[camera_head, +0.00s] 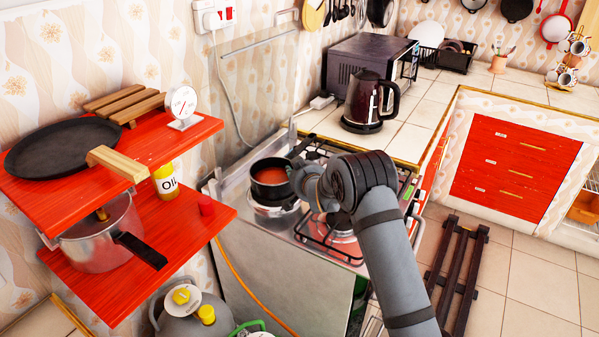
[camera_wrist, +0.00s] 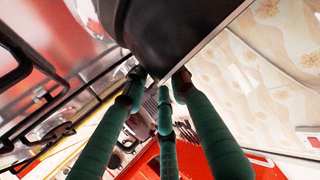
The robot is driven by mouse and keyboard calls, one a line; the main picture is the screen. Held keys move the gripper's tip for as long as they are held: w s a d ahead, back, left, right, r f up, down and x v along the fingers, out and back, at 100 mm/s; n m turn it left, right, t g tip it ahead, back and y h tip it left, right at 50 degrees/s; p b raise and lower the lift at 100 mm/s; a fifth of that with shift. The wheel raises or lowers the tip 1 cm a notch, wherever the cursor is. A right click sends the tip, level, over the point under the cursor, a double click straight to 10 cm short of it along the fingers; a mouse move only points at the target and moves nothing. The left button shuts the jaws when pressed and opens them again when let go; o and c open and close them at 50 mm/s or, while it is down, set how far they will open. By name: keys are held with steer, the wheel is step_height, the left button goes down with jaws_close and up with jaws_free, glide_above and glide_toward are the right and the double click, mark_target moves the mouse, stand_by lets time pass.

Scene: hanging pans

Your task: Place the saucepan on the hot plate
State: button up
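A dark saucepan (camera_head: 270,174) with orange-red contents shows in the head view at the stove's left side. A shiny round metal piece (camera_head: 273,217), which may be the hot plate or a pot, shows directly below it; I cannot tell whether they touch. My gripper (camera_head: 302,184) is at the saucepan's right side. In the wrist view, the three green fingers of my gripper (camera_wrist: 158,82) come close together at a large dark body (camera_wrist: 175,28), likely the saucepan. Whether they clasp it is hidden.
A black kettle (camera_head: 370,102) stands on the tiled counter behind the stove. A second, metal saucepan (camera_head: 100,236) is on the lower red shelf at left, below a shelf with a black pan (camera_head: 62,148). A black grate (camera_head: 335,236) covers the stove's front right.

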steer(key=b+v, duration=0.3)
steer(key=v, duration=0.9)
steer(key=shift+w, duration=0.1)
stand_by(1.1)
